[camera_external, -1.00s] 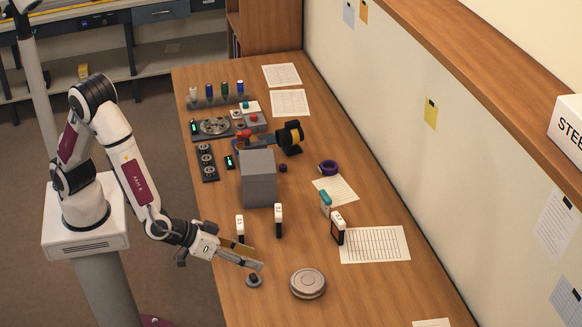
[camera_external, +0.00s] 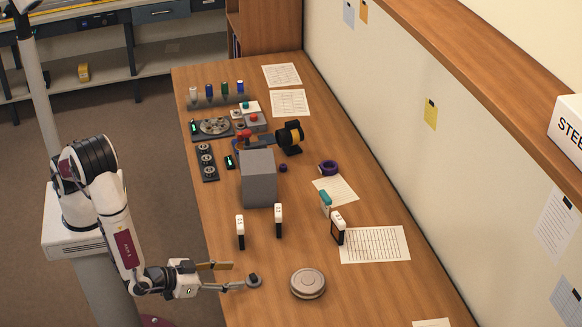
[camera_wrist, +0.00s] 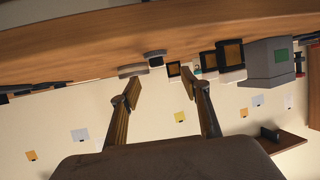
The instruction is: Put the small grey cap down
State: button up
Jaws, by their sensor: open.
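The small grey cap (camera_external: 254,281) is dark and stands on the table near its left edge. A small dark piece that looks like it shows in the wrist view (camera_wrist: 155,57), beyond and between the fingertips. My gripper (camera_external: 238,275) is open and empty, just left of the cap, with its fingers pointing right. One fingertip ends close beside the cap; I cannot tell whether it touches. In the wrist view both fingers of my gripper (camera_wrist: 161,76) are spread apart with nothing between them.
A round light grey disc (camera_external: 308,283) lies right of the cap. Two upright white-and-black blocks (camera_external: 240,231) (camera_external: 278,219) and a grey box (camera_external: 259,178) stand farther back. A printed sheet (camera_external: 374,244) lies to the right. The table around the cap is clear.

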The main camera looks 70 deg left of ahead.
aim_at(250, 277)
jog(key=shift+x, duration=1.35)
jog(key=shift+f, duration=0.1)
jog(key=shift+d+f+x, duration=0.1)
jog(key=shift+d+x, duration=0.05)
jog(key=shift+x, duration=0.6)
jog(key=shift+d+f+x, duration=0.1)
jog(key=shift+f+x, duration=0.05)
jog(key=shift+x, duration=1.6)
jog(key=c, duration=0.7)
jog(key=shift+c, duration=0.4)
